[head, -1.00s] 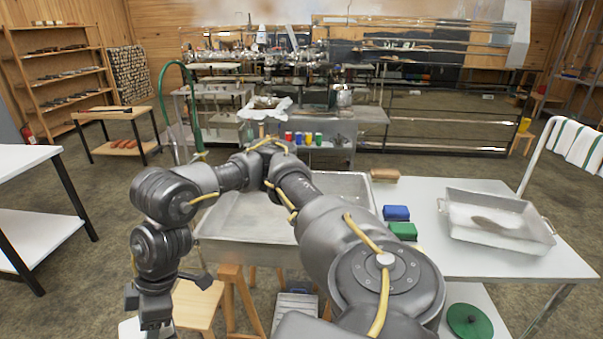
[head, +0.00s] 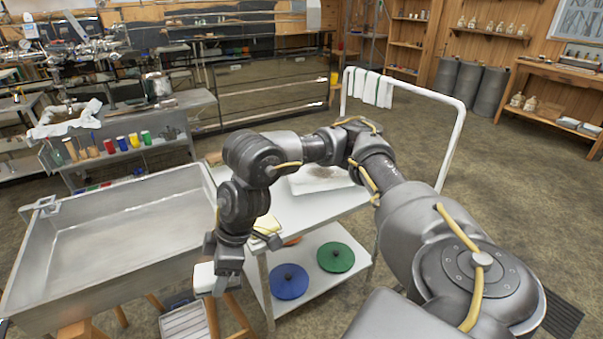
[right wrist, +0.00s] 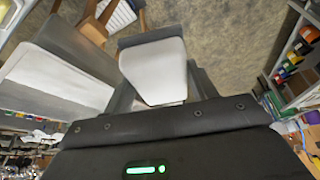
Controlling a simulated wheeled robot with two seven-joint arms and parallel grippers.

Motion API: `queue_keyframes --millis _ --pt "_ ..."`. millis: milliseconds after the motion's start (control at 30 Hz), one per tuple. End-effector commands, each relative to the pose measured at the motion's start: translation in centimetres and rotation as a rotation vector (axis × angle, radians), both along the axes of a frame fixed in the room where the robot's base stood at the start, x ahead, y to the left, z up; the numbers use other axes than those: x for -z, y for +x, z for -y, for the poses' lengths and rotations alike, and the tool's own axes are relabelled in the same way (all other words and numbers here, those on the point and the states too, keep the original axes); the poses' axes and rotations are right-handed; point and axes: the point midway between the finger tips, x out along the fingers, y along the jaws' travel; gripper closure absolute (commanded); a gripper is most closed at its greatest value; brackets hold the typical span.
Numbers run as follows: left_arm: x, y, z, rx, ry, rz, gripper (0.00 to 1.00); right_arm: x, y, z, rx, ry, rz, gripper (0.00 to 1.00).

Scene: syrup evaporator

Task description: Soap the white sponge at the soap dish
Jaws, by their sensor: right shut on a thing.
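The white sponge (head: 206,278) is held in my right gripper (head: 222,272), low beside the left edge of the cart and near the steel basin's right side. In the right wrist view the sponge (right wrist: 155,70) sits between the two fingers (right wrist: 158,85), which are shut on it. I cannot pick out a soap dish; my right arm hides much of the cart top. A pale yellow item (head: 266,226) lies at the cart's near left edge, partly behind my arm, and I cannot tell what it is. My left gripper is not in view.
A large steel basin (head: 45,262) on wooden legs stands at left. A white rail (head: 456,140) rises behind.

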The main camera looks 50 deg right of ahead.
Motion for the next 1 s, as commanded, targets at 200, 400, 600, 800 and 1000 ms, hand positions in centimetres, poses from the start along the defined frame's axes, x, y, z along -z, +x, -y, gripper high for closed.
queue_keyframes --millis 200,400,600,800,1000 --pt "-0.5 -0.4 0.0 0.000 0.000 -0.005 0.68 -0.5 0.8 -0.1 0.025 0.002 -0.001 0.61" --pt "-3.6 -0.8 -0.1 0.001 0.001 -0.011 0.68 -2.9 6.4 1.0 0.237 0.002 -0.004 0.61" --pt "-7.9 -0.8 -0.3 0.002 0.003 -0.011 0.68 -3.5 13.6 7.1 0.637 -0.003 -0.011 0.61" --pt "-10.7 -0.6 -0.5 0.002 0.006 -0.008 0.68 -0.8 15.9 14.7 0.972 -0.002 -0.013 0.61" --pt "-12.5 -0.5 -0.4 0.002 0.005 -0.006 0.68 1.3 15.3 20.2 1.170 -0.006 -0.010 0.61"
